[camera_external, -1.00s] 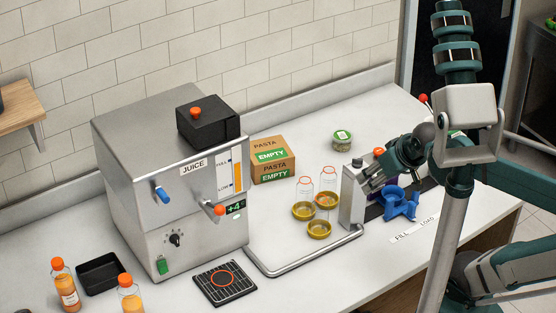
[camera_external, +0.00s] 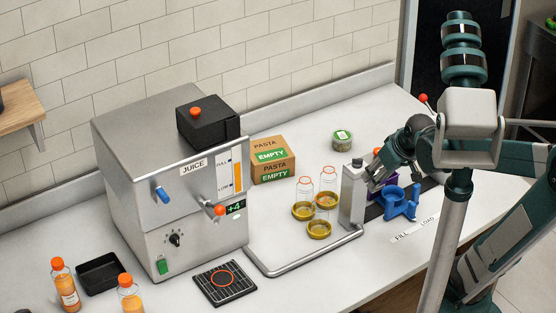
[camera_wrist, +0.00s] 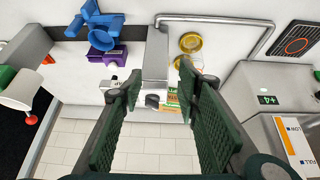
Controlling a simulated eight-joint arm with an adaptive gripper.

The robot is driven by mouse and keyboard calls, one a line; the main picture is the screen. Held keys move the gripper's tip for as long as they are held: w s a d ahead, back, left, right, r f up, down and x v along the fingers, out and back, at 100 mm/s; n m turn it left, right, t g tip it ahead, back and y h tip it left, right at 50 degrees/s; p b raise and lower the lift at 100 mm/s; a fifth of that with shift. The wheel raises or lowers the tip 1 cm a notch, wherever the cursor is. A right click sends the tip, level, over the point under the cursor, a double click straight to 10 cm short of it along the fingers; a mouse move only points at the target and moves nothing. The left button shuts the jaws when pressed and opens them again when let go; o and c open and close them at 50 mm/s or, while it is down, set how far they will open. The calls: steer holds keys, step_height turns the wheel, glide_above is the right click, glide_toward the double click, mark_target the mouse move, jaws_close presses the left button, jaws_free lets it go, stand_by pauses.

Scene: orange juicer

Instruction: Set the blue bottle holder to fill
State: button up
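The blue bottle holder (camera_external: 401,203) sits on a dark rail (camera_external: 373,213) right of the grey metal post (camera_external: 352,195). It also shows at the top left of the wrist view (camera_wrist: 96,20). The FILL and LOAD labels (camera_external: 412,231) are on the counter in front of it. My gripper (camera_external: 376,180) is beside the top of the post, behind the holder. In the wrist view my gripper (camera_wrist: 160,84) is open, with the post (camera_wrist: 155,62) and a dark knob (camera_wrist: 152,101) showing between its fingertips. No object is visibly held; contact with the post cannot be told.
A purple part (camera_wrist: 108,57) is beside the blue holder, close to my gripper. Empty bottles and yellow lids (camera_external: 319,229) stand left of the post. A bent metal tube (camera_external: 300,268) runs toward the juicer (camera_external: 180,190).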

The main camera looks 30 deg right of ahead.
steer(key=g+b, duration=0.1)
glide_toward(390, 199)
steer(key=w+f, duration=0.2)
steer(key=shift+s+d+f+g, duration=0.2)
steer(key=shift+d+f+g, duration=0.1)
steer(key=shift+f, duration=0.15)
steer(key=shift+f, duration=0.1)
steer(key=shift+b+x, duration=1.05)
steer(key=shift+x, duration=2.7)
steer(key=shift+w+a, duration=0.1)
steer(key=shift+c, duration=0.2)
steer(key=shift+a, duration=0.1)
jaws_close()
